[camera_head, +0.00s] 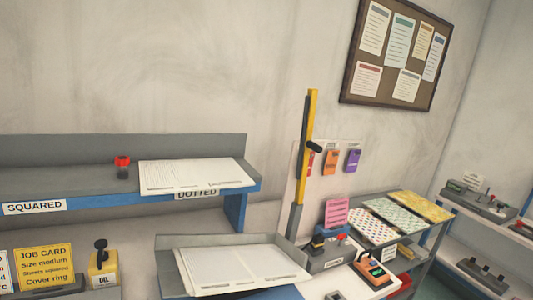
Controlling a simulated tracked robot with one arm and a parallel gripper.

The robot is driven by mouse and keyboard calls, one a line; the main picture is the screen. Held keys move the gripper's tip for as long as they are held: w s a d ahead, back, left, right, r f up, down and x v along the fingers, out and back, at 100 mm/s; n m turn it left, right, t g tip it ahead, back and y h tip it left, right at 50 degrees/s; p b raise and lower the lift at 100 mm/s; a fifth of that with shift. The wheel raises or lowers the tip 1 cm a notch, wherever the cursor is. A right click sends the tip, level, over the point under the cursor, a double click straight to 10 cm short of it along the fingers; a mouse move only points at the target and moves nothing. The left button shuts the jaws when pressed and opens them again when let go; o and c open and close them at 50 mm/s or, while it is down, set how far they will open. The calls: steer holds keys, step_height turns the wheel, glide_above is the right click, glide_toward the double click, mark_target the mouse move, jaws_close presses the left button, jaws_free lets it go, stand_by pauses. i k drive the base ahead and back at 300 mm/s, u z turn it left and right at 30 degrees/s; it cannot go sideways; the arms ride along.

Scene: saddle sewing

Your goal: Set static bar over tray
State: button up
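A tall upright bar (311,120), yellow with a dark grey side and a black knob, stands just right of the middle. It looks like the static bar, but no label on it shows. A grey tray (170,241) with a raised back edge sits at the lower middle and holds a stack of white sheets (240,266). The bar rises by the tray's right back corner and does not lie across the tray. My gripper is not in view.
A grey shelf (90,181) labelled SQUARED and DOTTED holds a red-topped knob (122,164) and white sheets (197,174). A yellow job card (44,266) and yellow DEL block (103,270) are at lower left. A rack with patterned sheets (420,207) stands right.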

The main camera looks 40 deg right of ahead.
mark_target(305, 144)
steer(key=u, duration=2.05)
steer(key=k, duration=2.7)
steer(key=z, duration=2)
steer(key=i, duration=0.75)
